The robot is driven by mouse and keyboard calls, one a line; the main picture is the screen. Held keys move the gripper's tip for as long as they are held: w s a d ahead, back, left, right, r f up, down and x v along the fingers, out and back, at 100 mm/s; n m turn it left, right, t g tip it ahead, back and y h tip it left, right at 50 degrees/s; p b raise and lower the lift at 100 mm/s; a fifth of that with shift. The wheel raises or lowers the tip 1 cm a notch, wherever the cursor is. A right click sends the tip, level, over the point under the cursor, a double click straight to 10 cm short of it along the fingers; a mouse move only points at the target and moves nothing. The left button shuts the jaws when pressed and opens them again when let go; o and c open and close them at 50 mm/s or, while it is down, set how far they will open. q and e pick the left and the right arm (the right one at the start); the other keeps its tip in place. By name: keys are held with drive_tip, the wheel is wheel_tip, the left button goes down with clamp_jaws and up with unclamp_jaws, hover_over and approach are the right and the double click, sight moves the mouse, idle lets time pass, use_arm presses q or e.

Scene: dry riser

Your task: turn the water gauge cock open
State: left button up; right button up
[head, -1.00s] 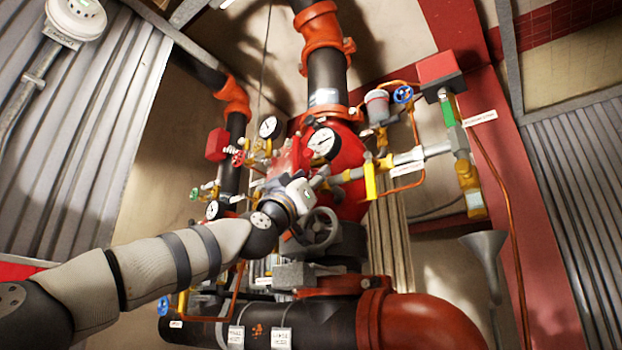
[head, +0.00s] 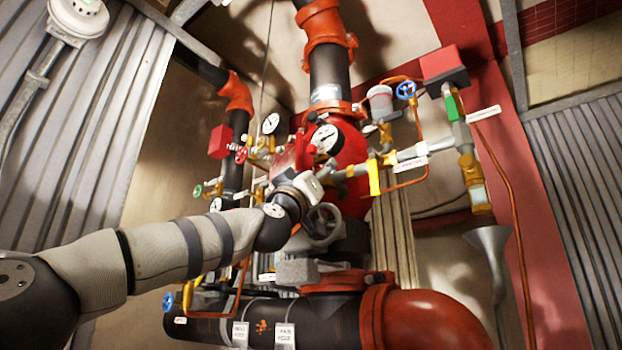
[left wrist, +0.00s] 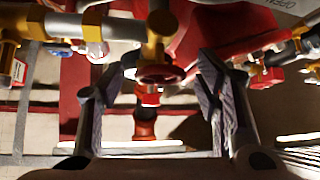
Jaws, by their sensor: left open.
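My left gripper (head: 318,180) reaches in among the riser fittings, just below the larger white-faced gauge (head: 326,139). In the left wrist view its two dark fingers stand wide apart (left wrist: 156,95), with nothing held. A red round handle (left wrist: 161,73) on a brass valve body (left wrist: 160,25) sits between the fingers in that picture, apart from both. I cannot tell for sure whether this is the water gauge cock. In the head view the gripper and wrist hide the fittings behind them. My right gripper is not in view.
A second gauge (head: 271,123) and a red handwheel (head: 241,154) stand to the left. A grey handwheel (head: 321,226) is just below the gripper. A large red elbow pipe (head: 430,320) is lower down.

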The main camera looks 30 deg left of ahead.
use_arm(q)
drive_tip(key=v, duration=1.2)
drive_tip(key=shift+r, duration=0.1)
